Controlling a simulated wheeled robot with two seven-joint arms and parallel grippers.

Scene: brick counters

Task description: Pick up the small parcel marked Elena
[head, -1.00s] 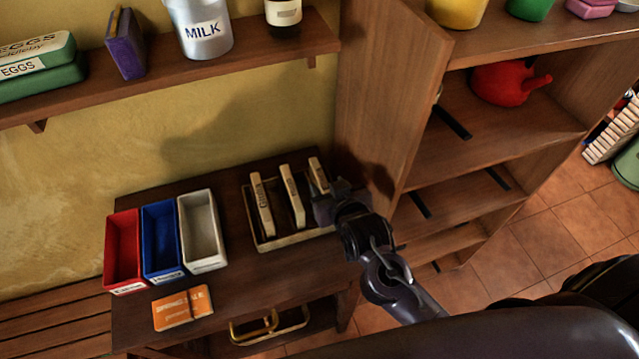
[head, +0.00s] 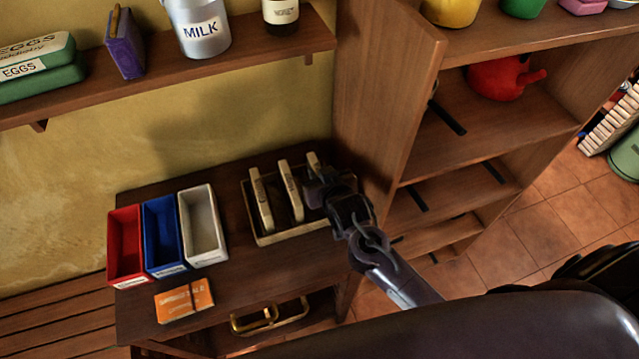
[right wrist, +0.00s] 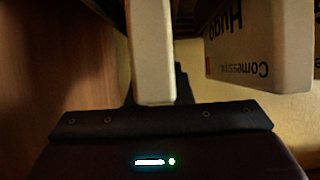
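Three slim pale parcels stand upright in a shallow tray (head: 262,240) on the dark wooden table: a left one (head: 261,200), a middle one (head: 291,192) and a right one (head: 313,160). Their names are too small to read in the head view. My right gripper (head: 318,188) is at the right parcel and hides most of it. In the right wrist view that parcel (right wrist: 152,50) stands edge-on between dark finger parts close on both sides; I cannot tell whether they press it. Beside it a parcel marked Hugo (right wrist: 258,45) shows upside down. My left gripper is out of view.
Red (head: 126,240), blue (head: 161,235) and white (head: 203,225) bins stand left of the tray. An orange packet (head: 184,301) lies in front of them. A tall wooden shelf unit (head: 375,90) rises close on the right, and a wall shelf (head: 150,80) hangs above.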

